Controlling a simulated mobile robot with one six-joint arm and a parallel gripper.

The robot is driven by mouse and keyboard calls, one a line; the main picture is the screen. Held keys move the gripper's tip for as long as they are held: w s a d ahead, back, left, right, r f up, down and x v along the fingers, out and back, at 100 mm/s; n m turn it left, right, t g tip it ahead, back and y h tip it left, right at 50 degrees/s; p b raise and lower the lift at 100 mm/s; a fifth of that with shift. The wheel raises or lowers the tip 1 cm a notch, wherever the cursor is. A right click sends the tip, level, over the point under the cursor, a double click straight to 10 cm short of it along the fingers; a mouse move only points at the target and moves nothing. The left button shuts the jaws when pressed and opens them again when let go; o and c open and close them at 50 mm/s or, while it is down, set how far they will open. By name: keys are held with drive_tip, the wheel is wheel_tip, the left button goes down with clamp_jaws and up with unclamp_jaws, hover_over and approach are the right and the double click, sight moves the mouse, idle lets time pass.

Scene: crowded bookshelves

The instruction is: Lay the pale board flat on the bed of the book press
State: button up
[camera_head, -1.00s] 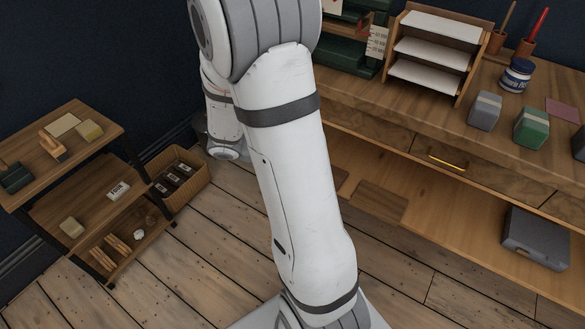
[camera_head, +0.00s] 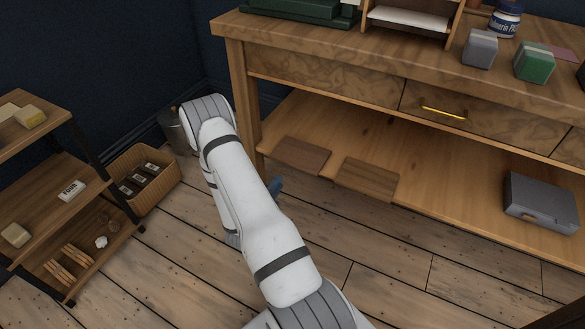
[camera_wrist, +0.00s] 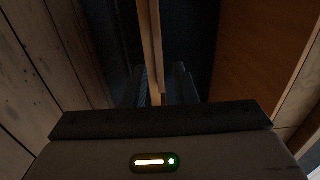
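My gripper (camera_wrist: 160,88) shows in the wrist view with its two dark fingers apart. A narrow wooden strip, seemingly part of the bench, lines up between the fingers; I cannot tell its depth, and no grip on it is visible. In the head view my gripper (camera_head: 275,187) is low by the bench's left front leg, mostly hidden behind my arm. The dark green book press (camera_head: 290,10) is on the bench top, cut off by the top edge, so its bed is not clear. I cannot pick out the pale board; two brown boards (camera_head: 302,155) (camera_head: 367,178) lie on the lower shelf.
The bench (camera_head: 330,48) has a drawer with a brass handle. A grey case (camera_head: 540,200) lies on its lower shelf (camera_head: 440,190). A basket (camera_head: 145,178) and a small shelf unit (camera_head: 45,205) stand left. The floor before the bench is clear.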

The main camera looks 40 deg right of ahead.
sight(290, 162)
drive_tip(key=x, duration=0.9)
drive_tip(key=shift+b, duration=0.4)
drive_tip(key=shift+w+d+r, duration=0.1)
drive_tip(key=shift+d, duration=0.05)
clamp_jaws()
idle(0.3)
wheel_tip(290, 162, up, 3)
drive_tip(key=shift+f+p, duration=0.1)
drive_tip(key=shift+p, duration=1)
drive_tip(key=shift+f, duration=0.15)
drive_tip(key=s+a+r+p, duration=0.2)
drive_tip(key=a, duration=0.4)
drive_tip(key=s+a+r+p, duration=0.3)
drive_tip(key=a, duration=0.4)
drive_tip(key=shift+s, duration=0.2)
